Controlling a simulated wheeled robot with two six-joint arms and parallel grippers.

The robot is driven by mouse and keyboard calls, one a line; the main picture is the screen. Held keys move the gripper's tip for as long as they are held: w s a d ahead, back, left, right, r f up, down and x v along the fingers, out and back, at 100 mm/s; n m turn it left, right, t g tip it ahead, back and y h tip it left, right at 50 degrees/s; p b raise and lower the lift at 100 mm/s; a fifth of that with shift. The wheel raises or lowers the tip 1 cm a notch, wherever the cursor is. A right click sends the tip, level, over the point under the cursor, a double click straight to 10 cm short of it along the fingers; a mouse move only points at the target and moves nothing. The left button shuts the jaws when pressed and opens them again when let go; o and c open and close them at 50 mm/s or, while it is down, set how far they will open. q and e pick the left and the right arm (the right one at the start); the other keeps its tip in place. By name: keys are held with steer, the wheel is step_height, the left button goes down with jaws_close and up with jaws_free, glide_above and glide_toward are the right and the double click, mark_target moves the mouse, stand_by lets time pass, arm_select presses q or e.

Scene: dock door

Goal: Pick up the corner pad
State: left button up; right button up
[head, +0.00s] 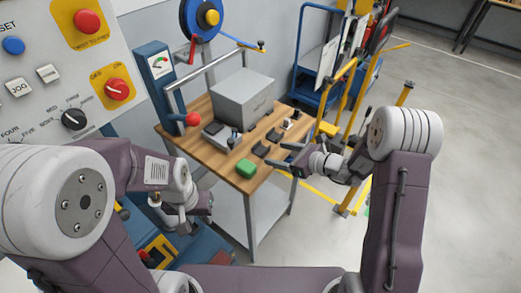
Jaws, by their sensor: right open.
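Several small dark pieces lie on the wooden bench top (212,150); one dark pad (261,149) sits near the front right edge, and another dark piece (274,135) is just behind it. They are too small to tell for sure which is the corner pad. My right gripper (281,156) is open and empty, its fingers pointing left over the bench's right edge, close to the nearer dark pad and apart from it as far as I can see. My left gripper (203,211) hangs low left of the bench; its fingers are not clear.
A grey box (243,99) stands behind the small pieces, with a red-knobbed press (192,119) at left. Yellow rails (340,95) and a blue cart (312,92) stand right. A control panel (60,75) fills the upper left.

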mark_target(267, 151)
steer(key=x, duration=0.5)
steer(key=shift+a, duration=0.1)
steer(key=shift+d+r, duration=0.1)
steer(key=shift+d, duration=0.1)
steer(key=shift+c, duration=1.2)
steer(key=shift+a, duration=0.1)
steer(key=c, duration=1.2)
steer(key=shift+r, duration=0.55)
step_height(267, 151, up, 3)
steer(key=shift+r+p, duration=0.1)
steer(key=shift+p, duration=0.25)
steer(key=w+d+r, duration=0.1)
steer(key=d+r, duration=0.1)
steer(key=d, duration=0.1)
steer(key=w+d+r, duration=0.2)
steer(key=d, duration=0.2)
steer(key=w+d+r+p, duration=0.1)
steer(key=d+r, duration=0.1)
steer(key=d, duration=0.2)
steer(key=shift+w+r, duration=0.3)
steer(key=shift+r, duration=0.05)
